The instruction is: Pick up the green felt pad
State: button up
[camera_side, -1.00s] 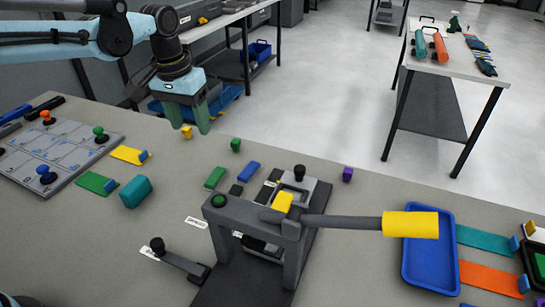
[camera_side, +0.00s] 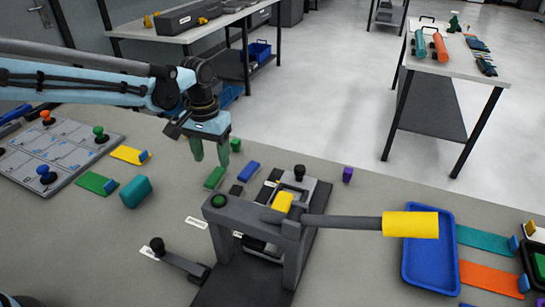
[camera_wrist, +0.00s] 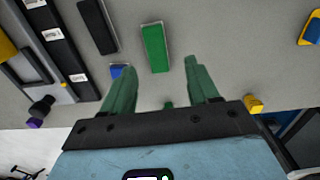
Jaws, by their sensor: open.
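The green felt pad (camera_side: 215,177) lies flat on the grey table, left of the black press. In the wrist view it is a green rectangle (camera_wrist: 156,48) near the top middle, beyond the fingertips and between their lines. My gripper (camera_side: 210,160) is open, with its two green fingers pointing down above the table close to the pad. In the wrist view the fingers (camera_wrist: 158,68) stand apart with nothing held between them. The side view does not show clearly how high the fingertips are above the pad.
A teal block (camera_side: 135,192) lies left. The table front left of the press has free room.

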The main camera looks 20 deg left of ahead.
aim_at(215, 175)
jog(key=f, duration=0.4)
jog(key=shift+s+d+f, duration=0.2)
jog(key=shift+s+f, duration=0.05)
jog(key=shift+f, duration=0.15)
grip_shut()
